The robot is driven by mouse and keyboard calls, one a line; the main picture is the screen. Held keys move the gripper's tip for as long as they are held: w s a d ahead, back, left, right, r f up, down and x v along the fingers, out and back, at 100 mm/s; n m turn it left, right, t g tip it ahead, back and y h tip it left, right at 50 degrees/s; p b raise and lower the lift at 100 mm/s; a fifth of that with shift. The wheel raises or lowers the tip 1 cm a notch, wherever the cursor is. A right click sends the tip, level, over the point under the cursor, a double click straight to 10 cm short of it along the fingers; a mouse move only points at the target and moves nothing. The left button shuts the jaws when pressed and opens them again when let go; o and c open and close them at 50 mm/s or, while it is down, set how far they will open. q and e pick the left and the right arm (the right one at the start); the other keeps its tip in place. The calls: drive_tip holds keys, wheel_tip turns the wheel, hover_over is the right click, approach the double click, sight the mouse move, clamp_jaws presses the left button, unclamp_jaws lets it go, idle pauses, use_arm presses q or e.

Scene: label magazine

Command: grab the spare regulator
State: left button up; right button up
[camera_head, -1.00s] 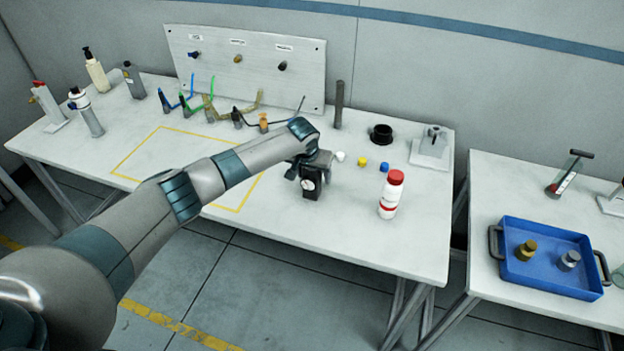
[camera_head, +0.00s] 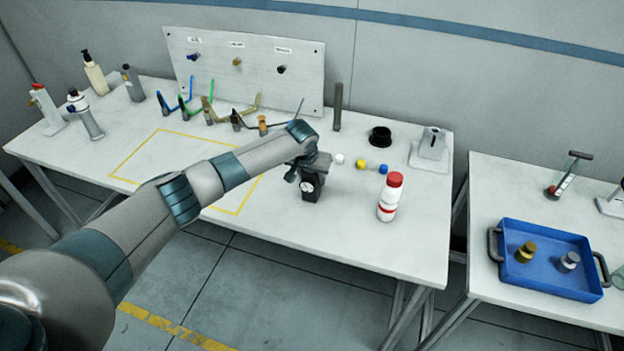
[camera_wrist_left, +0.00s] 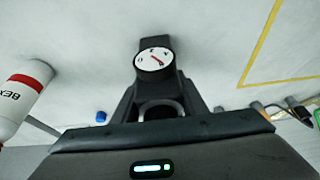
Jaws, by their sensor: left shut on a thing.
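The regulator is a dark block with a round white dial (camera_head: 307,187) and stands at the middle of the main table in the head view. The dial also shows in the left wrist view (camera_wrist_left: 154,59), with a red needle. My left gripper (camera_head: 312,170) comes down over it from above, with its fingers shut on the regulator's upper part. The gripper (camera_wrist_left: 160,105) hides that part in the wrist view. I cannot tell whether the regulator's base touches the table. My right gripper is in neither view.
A white bottle with a red cap (camera_head: 391,196) stands just right of the regulator. Small white, yellow (camera_head: 361,165) and blue caps lie behind. A blue tray (camera_head: 552,285) with two fittings sits on the right table. A yellow outline (camera_head: 150,150) marks clear tabletop to the left.

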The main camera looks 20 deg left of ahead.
use_arm(q)
drive_tip(key=shift+r, duration=0.5)
drive_tip(key=r+b, duration=0.2)
drive_tip(key=r, duration=0.1)
drive_tip(key=shift+w+d+r, duration=0.1)
drive_tip(key=shift+w+d, duration=0.05)
drive_tip(key=shift+d, duration=0.25)
drive_tip(key=w+d+r+b, duration=0.2)
drive_tip(key=d+r+b, duration=0.2)
drive_tip(key=d, duration=0.6)
drive_tip(key=shift+w+d+r, duration=0.2)
drive_tip(key=shift+d+r, duration=0.1)
drive_tip(key=shift+r, duration=1.1)
